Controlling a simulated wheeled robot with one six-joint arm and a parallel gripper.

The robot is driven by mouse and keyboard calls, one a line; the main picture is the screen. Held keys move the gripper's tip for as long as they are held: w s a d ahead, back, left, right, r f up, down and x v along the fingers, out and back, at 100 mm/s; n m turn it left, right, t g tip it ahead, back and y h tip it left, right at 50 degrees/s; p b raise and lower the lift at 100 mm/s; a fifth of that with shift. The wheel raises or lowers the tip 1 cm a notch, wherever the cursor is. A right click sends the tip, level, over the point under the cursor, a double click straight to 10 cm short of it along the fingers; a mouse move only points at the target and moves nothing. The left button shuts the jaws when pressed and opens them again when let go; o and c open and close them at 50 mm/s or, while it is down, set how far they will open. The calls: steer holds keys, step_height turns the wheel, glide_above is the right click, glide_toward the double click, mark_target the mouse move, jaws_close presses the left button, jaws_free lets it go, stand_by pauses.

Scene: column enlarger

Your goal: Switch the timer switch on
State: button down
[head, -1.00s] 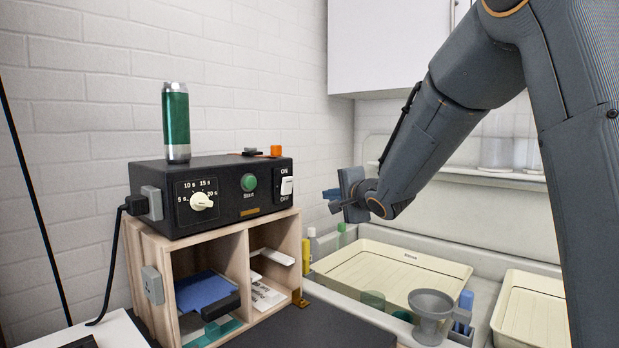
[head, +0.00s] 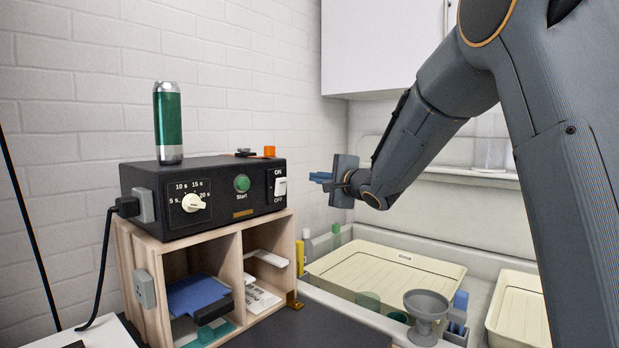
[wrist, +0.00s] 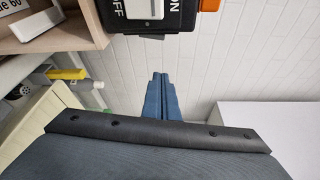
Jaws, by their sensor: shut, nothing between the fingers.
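The timer (head: 215,212) is a black box with a dial, a green Start button (head: 242,184) and a white timer switch (head: 280,187) at the right end of its front. ON is printed above the switch and OFF below it; I cannot tell which way it is tipped. The switch also shows at the top edge of the wrist view (wrist: 144,9), partly cut off. My gripper (head: 318,177) has its blue fingers shut and empty, to the right of the switch at about its height, apart from it. The shut fingers (wrist: 160,76) also show in the wrist view.
The timer stands on a wooden shelf (head: 233,237) holding papers and a blue item. A green-and-silver can (head: 168,125) and an orange object (head: 269,151) stand on top of the timer. Cream trays (head: 388,272) and a grey funnel (head: 426,306) are at lower right.

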steer(key=w+a+p, duration=0.2)
steer(key=w+a, duration=0.2)
steer(key=a, duration=0.2)
steer(key=shift+w+a+p, duration=0.25)
steer(key=shift+w+p, duration=0.1)
steer(key=shift+p, duration=0.05)
steer(key=shift+d, duration=0.15)
